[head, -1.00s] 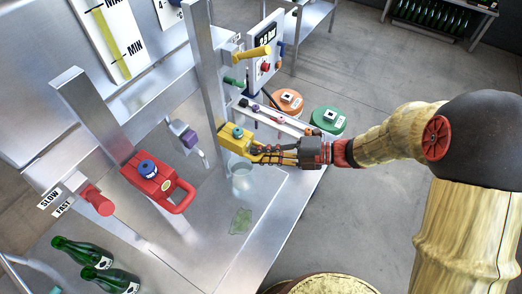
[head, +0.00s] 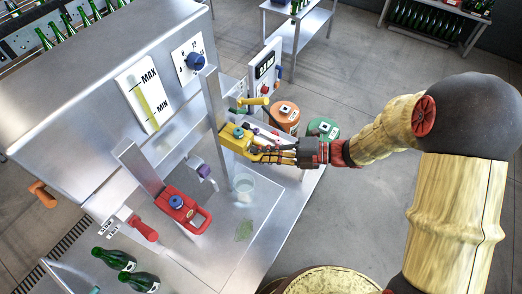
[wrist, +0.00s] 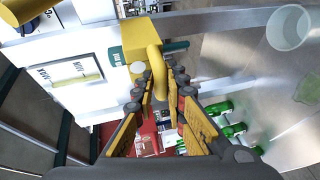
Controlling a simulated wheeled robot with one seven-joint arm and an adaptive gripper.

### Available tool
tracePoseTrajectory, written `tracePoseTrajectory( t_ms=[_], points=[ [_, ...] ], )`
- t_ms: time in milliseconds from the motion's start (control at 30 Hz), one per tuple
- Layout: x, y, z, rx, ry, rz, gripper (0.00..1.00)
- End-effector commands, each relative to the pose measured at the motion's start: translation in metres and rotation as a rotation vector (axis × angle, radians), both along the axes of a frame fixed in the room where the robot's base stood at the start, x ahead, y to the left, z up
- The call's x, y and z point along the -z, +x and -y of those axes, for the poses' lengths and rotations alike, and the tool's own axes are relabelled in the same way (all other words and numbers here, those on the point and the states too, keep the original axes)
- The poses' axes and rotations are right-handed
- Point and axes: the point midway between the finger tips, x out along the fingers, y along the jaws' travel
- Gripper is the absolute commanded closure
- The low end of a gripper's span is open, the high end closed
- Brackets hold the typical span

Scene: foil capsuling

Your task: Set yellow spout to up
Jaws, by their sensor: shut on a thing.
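The yellow spout (head: 232,139) is a yellow block with a blue-green knob on top, mounted on the right upright metal post. It sits part way up the post, below the post's top. In the wrist view its yellow block and curved handle (wrist: 156,62) are in front of my fingers. My gripper (head: 258,153) reaches in from the right and is shut on the yellow spout's handle; in the wrist view its fingers (wrist: 160,92) lie on both sides of the handle. A clear cup (head: 243,187) stands below the spout, apart from it.
A red spout (head: 180,211) with a blue knob is on the left post. A yellow lever (head: 254,101) and a control box (head: 266,68) stand behind the yellow spout. Orange (head: 284,115) and green (head: 322,128) drums stand behind my gripper.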

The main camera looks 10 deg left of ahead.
Motion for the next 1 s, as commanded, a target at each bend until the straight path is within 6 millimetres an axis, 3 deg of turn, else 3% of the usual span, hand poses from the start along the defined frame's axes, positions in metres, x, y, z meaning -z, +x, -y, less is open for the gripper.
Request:
tracePoseTrajectory(
  t_ms=[33, 200, 733, 767, 1000],
  points=[
    [-0.010, -0.001, -0.001, -0.004, 0.001, 0.000, 1.00],
    [-0.018, -0.001, 0.000, -0.004, 0.001, 0.000, 1.00],
    [-0.022, -0.001, -0.001, -0.003, 0.003, 0.002, 1.00],
    [-0.022, 0.000, -0.001, -0.003, 0.003, 0.002, 0.86],
    [-0.022, 0.000, 0.000, -0.002, 0.001, 0.001, 0.72]
  ],
)
